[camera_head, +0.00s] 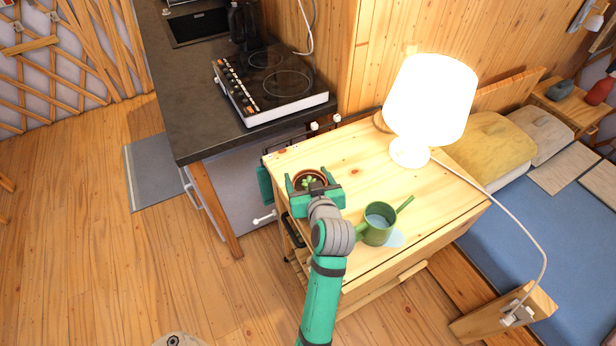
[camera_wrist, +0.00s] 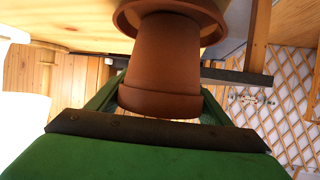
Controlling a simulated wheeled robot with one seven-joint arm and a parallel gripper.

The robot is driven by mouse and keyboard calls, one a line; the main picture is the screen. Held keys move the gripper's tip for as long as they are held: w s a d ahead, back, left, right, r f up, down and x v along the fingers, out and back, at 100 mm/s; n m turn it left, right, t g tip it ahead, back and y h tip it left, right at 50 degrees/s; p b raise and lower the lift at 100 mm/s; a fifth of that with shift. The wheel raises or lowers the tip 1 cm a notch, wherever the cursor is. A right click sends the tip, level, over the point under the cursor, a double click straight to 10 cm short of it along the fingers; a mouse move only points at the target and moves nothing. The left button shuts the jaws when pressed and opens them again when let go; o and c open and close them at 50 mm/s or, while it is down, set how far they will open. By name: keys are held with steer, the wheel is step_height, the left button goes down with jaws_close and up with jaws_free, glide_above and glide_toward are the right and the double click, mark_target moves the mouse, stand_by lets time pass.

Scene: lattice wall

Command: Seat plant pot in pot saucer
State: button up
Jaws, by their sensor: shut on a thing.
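The wrist view is upside down, and there the terracotta pot (camera_wrist: 165,60) stands upright between the fingers. The terracotta pot saucer (camera_wrist: 128,17) shows at its base, with the pot's lower end overlapping it. Whether the base touches the saucer floor is hidden. In the head view I cannot make out the saucer apart from the pot and gripper.
A green watering can (camera_head: 376,232) stands to the right of my gripper, by a pale blue patch (camera_head: 397,239). A lit lamp (camera_head: 428,105) stands behind, its cord crossing the cabinet top (camera_head: 352,170). A dark counter with a cooktop (camera_head: 272,85) lies back left.

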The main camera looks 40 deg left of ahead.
steer(key=shift+f, duration=0.1)
steer(key=o, duration=1.3)
steer(key=shift+s+d+r, duration=0.1)
steer(key=shift+d+r, duration=0.05)
steer(key=shift+r, duration=0.05)
steer(key=shift+v, duration=5.85)
